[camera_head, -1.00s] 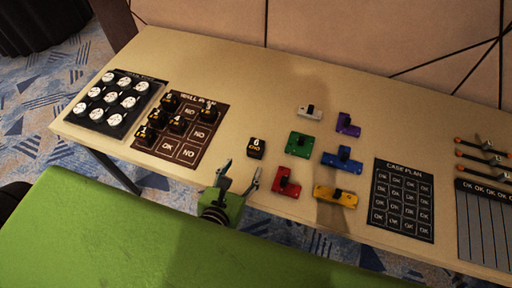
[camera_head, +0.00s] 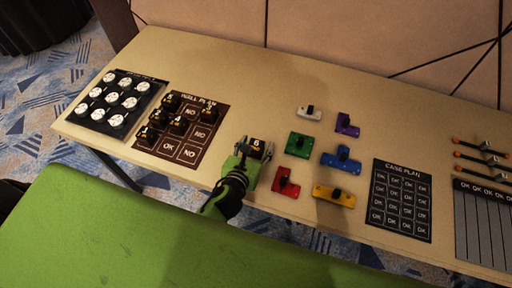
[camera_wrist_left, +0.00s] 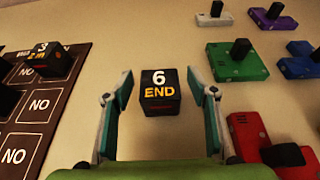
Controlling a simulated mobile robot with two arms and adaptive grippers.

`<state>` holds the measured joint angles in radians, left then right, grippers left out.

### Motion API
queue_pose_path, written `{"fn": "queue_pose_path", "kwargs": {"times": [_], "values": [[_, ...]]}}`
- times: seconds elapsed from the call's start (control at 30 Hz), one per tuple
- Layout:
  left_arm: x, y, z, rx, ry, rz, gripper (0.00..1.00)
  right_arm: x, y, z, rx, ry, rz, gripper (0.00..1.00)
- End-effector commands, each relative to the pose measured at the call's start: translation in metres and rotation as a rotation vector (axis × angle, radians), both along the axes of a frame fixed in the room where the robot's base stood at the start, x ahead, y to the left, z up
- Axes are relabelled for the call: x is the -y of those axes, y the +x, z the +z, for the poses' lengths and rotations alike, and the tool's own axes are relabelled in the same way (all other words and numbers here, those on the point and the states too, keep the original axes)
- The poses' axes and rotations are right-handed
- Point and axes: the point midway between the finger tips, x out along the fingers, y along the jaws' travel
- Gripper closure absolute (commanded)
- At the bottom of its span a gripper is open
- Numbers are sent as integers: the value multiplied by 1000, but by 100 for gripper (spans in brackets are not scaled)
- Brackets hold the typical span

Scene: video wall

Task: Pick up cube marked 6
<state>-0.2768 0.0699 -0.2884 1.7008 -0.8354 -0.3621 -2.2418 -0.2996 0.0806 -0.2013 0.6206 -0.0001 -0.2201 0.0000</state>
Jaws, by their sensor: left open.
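The black cube marked 6, with "END" under the number, sits on the table in the head view (camera_head: 255,145). In the left wrist view the cube (camera_wrist_left: 160,92) lies between the two open fingers, with a gap on each side. My left gripper (camera_head: 254,150) is open around the cube's near part, its fingers to the left and right of it. The fingertips also show in the left wrist view (camera_wrist_left: 162,84). My right gripper is not in view.
Left of the cube lies the brown wall plan board (camera_head: 187,153) with several black cubes. To the right are coloured blocks, the green (camera_head: 298,145) and red (camera_head: 285,182) ones nearest. A case plan panel (camera_head: 402,201) lies further right. Table behind the cube is clear.

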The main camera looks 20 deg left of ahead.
Motion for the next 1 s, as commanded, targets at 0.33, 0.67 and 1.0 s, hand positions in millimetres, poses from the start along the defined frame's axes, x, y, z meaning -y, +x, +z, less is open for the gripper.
{"fn": "queue_pose_path", "kwargs": {"times": [0.33,0.67,1.0], "values": [[0,0,0,0,0,0,86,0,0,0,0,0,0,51],[0,0,1,0,0,0,90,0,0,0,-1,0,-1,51],[-1,-4,39,3,3,-3,90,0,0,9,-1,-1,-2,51]]}}
